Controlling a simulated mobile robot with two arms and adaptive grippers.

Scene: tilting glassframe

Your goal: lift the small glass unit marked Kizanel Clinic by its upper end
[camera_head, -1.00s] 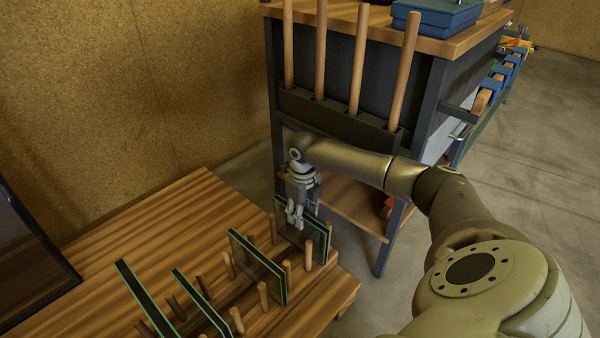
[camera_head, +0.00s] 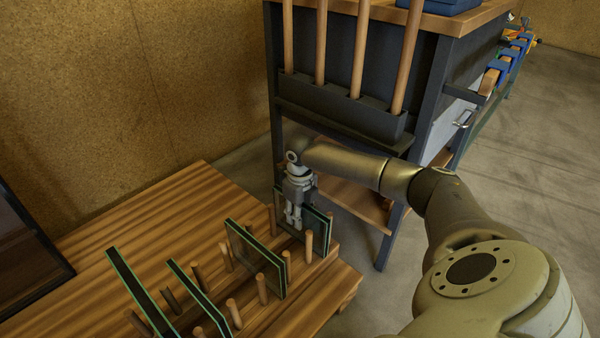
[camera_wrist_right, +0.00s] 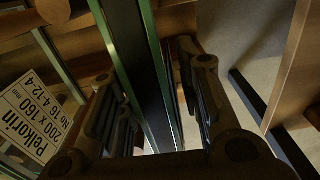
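My right gripper (camera_head: 293,222) points down at the upper end of the farthest glass unit (camera_head: 318,232), which stands upright among wooden pegs. In the right wrist view the fingers (camera_wrist_right: 158,105) are on either side of this unit's edge (camera_wrist_right: 137,60), with narrow gaps visible, so the gripper looks open around it. No Kizanel Clinic marking is readable in any view. A neighbouring unit carries a white label (camera_wrist_right: 38,122) reading Pelkorin, 200 x 160 mm. My left gripper is not in view.
Other glass units (camera_head: 255,262) (camera_head: 200,298) (camera_head: 140,292) stand between pegs on the wooden table (camera_head: 160,215). A dark bench (camera_head: 350,60) with upright wooden rods stands behind. A dark panel (camera_head: 25,250) is at the left. The table's back left is bare.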

